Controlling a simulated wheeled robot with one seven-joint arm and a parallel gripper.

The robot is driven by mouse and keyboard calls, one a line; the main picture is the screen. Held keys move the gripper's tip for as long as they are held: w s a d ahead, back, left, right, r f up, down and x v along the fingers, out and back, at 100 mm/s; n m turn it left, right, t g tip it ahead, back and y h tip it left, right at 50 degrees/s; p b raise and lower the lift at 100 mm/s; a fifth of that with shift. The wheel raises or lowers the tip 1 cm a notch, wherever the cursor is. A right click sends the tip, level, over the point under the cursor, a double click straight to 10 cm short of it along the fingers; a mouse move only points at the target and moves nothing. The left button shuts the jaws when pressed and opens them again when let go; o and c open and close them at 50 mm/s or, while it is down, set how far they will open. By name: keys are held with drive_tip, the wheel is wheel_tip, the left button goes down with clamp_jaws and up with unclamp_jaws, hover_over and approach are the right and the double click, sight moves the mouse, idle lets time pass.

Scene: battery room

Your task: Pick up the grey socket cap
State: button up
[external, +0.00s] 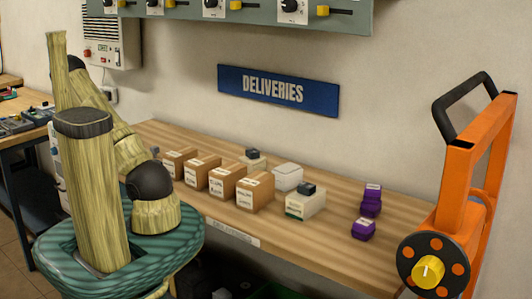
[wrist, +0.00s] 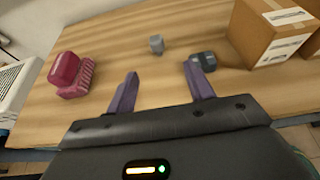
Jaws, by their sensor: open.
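A small grey cap-like piece (wrist: 156,44), which looks like the grey socket cap, sits on the wooden table in the wrist view. It lies a little beyond my fingertips and between their lines, apart from both. My gripper (wrist: 160,70) is open, with two purple fingers and nothing between them. A dark blue-grey block (wrist: 204,61) lies right by the right fingertip; I cannot tell whether they touch. In the external view my gripper is hidden behind my arm, and I cannot make out the grey cap for certain.
A cardboard box (wrist: 268,35) stands at the right in the wrist view, a dark pink item (wrist: 70,76) at the left. In the external view, several labelled boxes (external: 250,192) line the table (external: 300,240), with purple items (external: 363,229) and an orange frame (external: 455,180) at right.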

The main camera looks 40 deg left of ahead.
sight(159, 151)
drive_tip(key=shift+w, duration=0.1)
drive_tip(key=p+x, duration=0.1)
drive_tip(key=x, duration=1)
drive_tip(key=shift+w+f, duration=0.2)
drive_tip(key=shift+w, duration=0.05)
drive_tip(key=shift+w+f, duration=0.1)
drive_tip(key=shift+w, duration=0.1)
drive_tip(key=x, duration=0.1)
drive_tip(key=p+x, duration=0.1)
drive_tip(key=x, duration=0.3)
drive_tip(key=shift+a+f, duration=0.2)
drive_tip(key=shift+a, duration=0.2)
drive_tip(key=c, duration=1)
